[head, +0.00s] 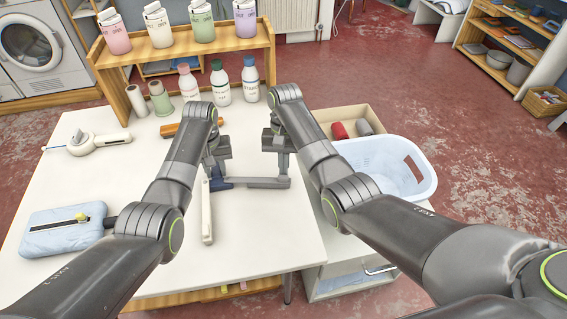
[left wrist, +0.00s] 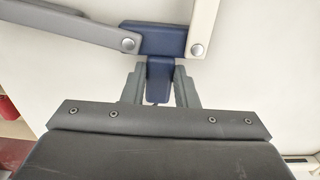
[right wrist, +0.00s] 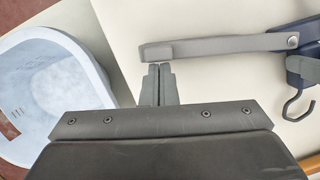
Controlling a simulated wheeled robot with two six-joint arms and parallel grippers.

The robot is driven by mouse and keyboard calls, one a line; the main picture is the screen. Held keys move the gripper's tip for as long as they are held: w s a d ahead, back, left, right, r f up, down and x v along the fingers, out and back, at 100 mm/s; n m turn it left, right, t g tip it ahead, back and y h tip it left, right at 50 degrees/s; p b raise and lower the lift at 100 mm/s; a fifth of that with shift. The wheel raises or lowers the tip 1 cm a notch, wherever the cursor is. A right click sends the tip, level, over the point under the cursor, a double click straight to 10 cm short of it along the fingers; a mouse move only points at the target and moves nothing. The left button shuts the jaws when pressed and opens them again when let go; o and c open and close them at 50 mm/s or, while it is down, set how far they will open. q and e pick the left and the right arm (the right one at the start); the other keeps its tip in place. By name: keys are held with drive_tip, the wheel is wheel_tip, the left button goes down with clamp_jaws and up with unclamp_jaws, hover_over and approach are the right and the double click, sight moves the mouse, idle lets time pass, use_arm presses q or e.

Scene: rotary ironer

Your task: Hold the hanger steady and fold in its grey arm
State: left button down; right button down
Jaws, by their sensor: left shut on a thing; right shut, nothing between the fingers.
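The hanger's dark blue hub (head: 221,184) lies over the white table. My left gripper (left wrist: 159,85) is shut on the hub's blue tab. The grey arm (head: 262,183) sticks out to the right from the hub in the head view; it also shows in the right wrist view (right wrist: 215,46). The white arm (head: 207,218) points toward me, roughly square to the grey one. A dark hook (right wrist: 298,105) shows in the right wrist view. My right gripper (right wrist: 159,75) is shut and empty, its tips beside the grey arm's free end; whether they touch is unclear.
A pale blue basket (head: 385,165) and a cardboard box (head: 345,118) with rolls stand right of the table (head: 265,235). Bottles (head: 220,85) and a wooden shelf (head: 190,55) line the back. A folded blue cloth item (head: 62,232) lies at left. The front table area is clear.

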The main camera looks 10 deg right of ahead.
drive_tip(key=shift+s+a+m, duration=0.1)
drive_tip(key=shift+s+m, duration=0.5)
drive_tip(key=shift+s, duration=0.2)
drive_tip(key=shift+w, duration=0.1)
drive_tip(key=shift+w, duration=0.7)
drive_tip(key=shift+w, duration=0.1)
